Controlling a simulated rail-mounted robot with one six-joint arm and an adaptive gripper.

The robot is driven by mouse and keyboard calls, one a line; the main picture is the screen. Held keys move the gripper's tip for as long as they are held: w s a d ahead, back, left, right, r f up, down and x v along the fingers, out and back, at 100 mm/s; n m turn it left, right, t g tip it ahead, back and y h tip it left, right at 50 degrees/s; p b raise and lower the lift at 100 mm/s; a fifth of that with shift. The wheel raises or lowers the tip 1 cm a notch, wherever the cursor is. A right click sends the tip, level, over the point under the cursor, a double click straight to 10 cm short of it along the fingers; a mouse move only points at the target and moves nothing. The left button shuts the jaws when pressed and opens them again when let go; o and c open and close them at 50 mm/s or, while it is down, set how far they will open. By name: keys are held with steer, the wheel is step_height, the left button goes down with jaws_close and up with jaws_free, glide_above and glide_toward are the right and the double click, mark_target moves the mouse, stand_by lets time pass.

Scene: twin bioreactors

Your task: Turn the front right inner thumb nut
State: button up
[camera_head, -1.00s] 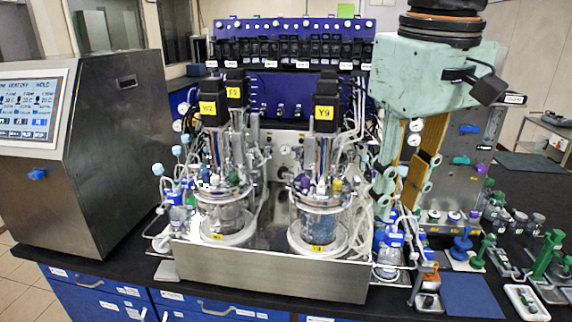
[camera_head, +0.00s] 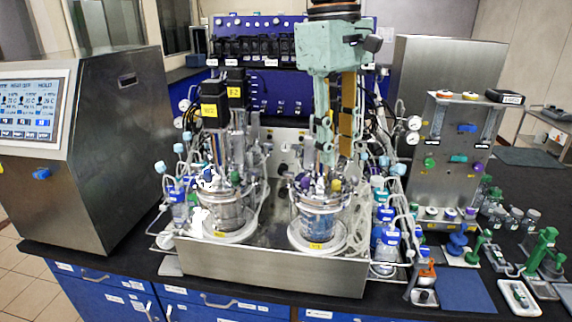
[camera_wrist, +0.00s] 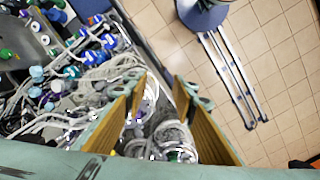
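The right bioreactor vessel (camera_head: 320,222) is a glass jar with a metal lid, standing in the steel tray. Its lid (camera_head: 318,190) carries several small fittings, among them purple and yellow-green ones. I cannot make out the front right inner thumb nut among them. My gripper (camera_head: 336,153) points down over the right vessel, a little above its lid fittings, and hides its motor block. In the wrist view my gripper (camera_wrist: 166,88) has its two fingers wide apart, with nothing held; a cluttered glass vessel (camera_wrist: 172,135) shows between them.
The left vessel (camera_head: 222,215) with a black motor and yellow label stands beside it. Tubing and blue-capped bottles (camera_head: 386,240) crowd the right side. The steel tray wall (camera_head: 270,270) runs along the front. A control console (camera_head: 90,150) stands at far left.

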mark_target(288, 173)
steer(key=w+a+f+n+h+p, duration=0.1)
steer(key=w+a+n+p, duration=0.1)
steer(key=w+a, duration=0.6)
steer(key=w+a+f+n+g+h+p, duration=0.1)
steer(key=w+a+f+n+h+p, duration=0.1)
steer(key=w+a, duration=0.5)
steer(key=w+n+p, duration=0.1)
steer(key=w+n, duration=0.1)
steer(key=w, duration=0.4)
steer(key=shift+w+a+n+p, duration=0.3)
steer(key=shift+a, duration=0.05)
steer(key=shift+f, duration=0.1)
steer(key=shift+s+x, duration=0.2)
steer(key=shift+x, duration=6.65)
steer(key=shift+d, duration=0.15)
steer(key=shift+c, duration=0.2)
steer(key=c, duration=0.8)
